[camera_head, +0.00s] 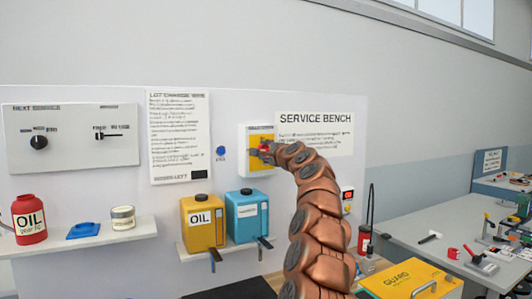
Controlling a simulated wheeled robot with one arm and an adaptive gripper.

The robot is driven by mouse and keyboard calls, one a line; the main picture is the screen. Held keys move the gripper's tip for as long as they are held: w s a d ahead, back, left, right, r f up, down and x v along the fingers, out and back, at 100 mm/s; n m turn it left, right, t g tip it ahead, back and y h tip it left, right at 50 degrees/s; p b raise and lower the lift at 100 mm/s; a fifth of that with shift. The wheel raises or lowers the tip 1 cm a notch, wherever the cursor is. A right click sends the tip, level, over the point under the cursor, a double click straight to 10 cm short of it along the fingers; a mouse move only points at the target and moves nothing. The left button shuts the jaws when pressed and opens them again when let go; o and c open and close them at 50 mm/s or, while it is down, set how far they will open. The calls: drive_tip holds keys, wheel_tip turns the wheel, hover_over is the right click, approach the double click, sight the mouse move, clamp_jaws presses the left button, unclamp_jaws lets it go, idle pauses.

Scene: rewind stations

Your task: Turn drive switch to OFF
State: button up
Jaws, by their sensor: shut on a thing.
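The drive switch shows as a yellow plate (256,134) on a pale box on the white service panel, with a small red handle at its middle. My copper-coloured arm rises from the lower middle and bends left to it. My gripper (267,150) is at the switch, shut on the red handle. The fingers and most of the handle are small and partly hidden by my arm's end, so the handle's exact angle cannot be told.
A yellow oil can (202,226) and a blue can (247,219) stand on a shelf below the switch. A red oil bottle (30,220) is at left. A red-buttoned box (347,196) is right of my arm. A bench (440,262) with tools lies further right.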

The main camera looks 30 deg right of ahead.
drive_tip(key=shift+a, duration=0.1)
drive_tip(key=o, duration=1.1)
drive_tip(key=shift+o, duration=0.2)
